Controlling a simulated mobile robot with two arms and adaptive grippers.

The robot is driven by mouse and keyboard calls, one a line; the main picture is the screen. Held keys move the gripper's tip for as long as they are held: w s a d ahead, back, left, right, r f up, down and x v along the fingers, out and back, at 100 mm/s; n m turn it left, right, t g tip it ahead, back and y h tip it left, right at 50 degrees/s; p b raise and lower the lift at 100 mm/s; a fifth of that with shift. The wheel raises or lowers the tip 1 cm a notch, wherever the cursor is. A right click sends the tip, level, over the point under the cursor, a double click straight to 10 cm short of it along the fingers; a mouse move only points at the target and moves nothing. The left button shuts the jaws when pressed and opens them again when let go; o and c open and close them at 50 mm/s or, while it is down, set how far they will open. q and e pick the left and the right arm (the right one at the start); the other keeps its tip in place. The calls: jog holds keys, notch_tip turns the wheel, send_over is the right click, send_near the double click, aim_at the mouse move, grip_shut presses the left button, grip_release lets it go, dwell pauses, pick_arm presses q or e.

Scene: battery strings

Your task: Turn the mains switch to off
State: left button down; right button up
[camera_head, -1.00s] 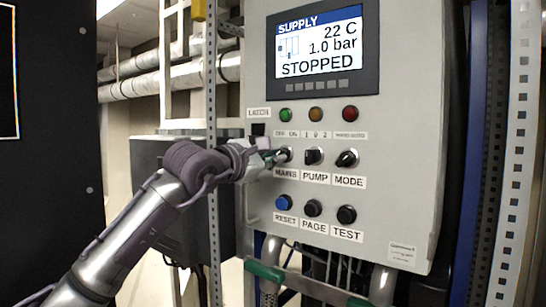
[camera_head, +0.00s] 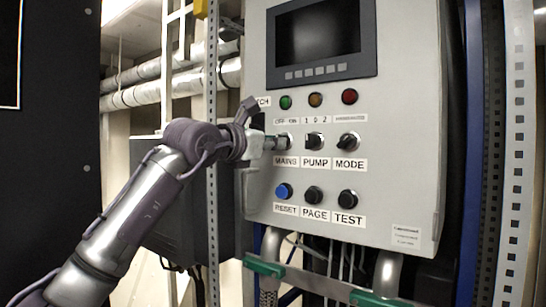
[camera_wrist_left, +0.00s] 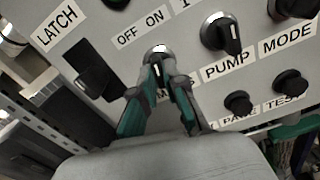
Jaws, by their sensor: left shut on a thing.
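The mains switch (camera_wrist_left: 158,50) is a rotary knob with a silver ring, under an OFF / ON label and above a MAINS label. In the left wrist view my left gripper (camera_wrist_left: 158,72) has its fingers closed on the knob, one on each side. The fingers hide most of the knob, so its exact pointing is hard to read. In the head view my left gripper (camera_head: 281,143) reaches the switch from the left, rolled over. The panel's display (camera_head: 320,42) is dark. My right gripper is not in view.
The pump knob (camera_head: 314,141) and mode knob (camera_head: 348,141) sit to the right. Below are the blue reset button (camera_head: 284,190), page button (camera_head: 313,194) and test button (camera_head: 348,199). A dark latch (camera_wrist_left: 93,76) is left of the switch. Pipes run below the panel.

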pick_arm(q)
jog(key=shift+n+b, duration=3.3)
jog(key=shift+n, duration=2.3)
jog(key=c, duration=1.2)
grip_release()
